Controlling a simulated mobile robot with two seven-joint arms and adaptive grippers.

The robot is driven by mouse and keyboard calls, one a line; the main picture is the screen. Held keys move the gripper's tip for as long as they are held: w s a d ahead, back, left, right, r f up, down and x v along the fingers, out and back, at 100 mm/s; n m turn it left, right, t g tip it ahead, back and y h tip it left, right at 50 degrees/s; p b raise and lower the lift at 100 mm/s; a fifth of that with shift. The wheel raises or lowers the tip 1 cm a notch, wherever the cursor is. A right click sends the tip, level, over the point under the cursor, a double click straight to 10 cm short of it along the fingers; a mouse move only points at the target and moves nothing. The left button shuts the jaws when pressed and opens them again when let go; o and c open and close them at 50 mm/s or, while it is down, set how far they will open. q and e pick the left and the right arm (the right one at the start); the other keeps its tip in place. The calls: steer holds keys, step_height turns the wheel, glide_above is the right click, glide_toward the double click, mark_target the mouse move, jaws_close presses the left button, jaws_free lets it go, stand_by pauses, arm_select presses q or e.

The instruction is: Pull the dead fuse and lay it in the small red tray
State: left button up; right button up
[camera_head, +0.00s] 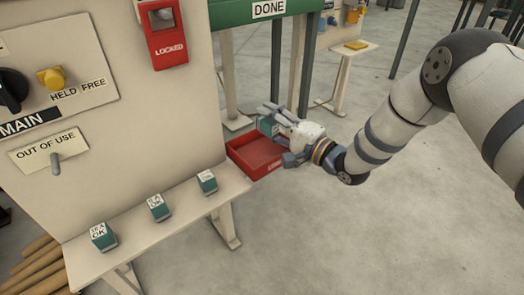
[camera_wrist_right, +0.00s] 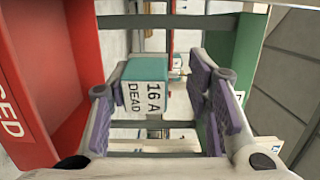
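The dead fuse (camera_wrist_right: 148,88) is a teal block with a white label reading "16 A DEAD" in the right wrist view. It also shows in the head view (camera_head: 268,126), by my right gripper's fingers. My right gripper (camera_wrist_right: 160,105) has its fingers spread around the fuse. The fuse is close to the left finger, with a clear gap to the right finger. I cannot tell what supports it. The small red tray (camera_head: 240,157) is below the gripper in the head view, and its red wall (camera_wrist_right: 60,60) fills the left of the wrist view. My left gripper is out of view.
Several teal fuses marked OK, including one (camera_head: 158,207), stand on the cream shelf (camera_head: 190,215) before the control panel. A red LOCKED holder (camera_head: 165,35) hangs on the cabinet. A green DONE bench (camera_head: 235,14) stands behind the tray. The floor at right is clear.

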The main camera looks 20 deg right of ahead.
steer(key=v, duration=1.2)
steer(key=shift+f, duration=0.1)
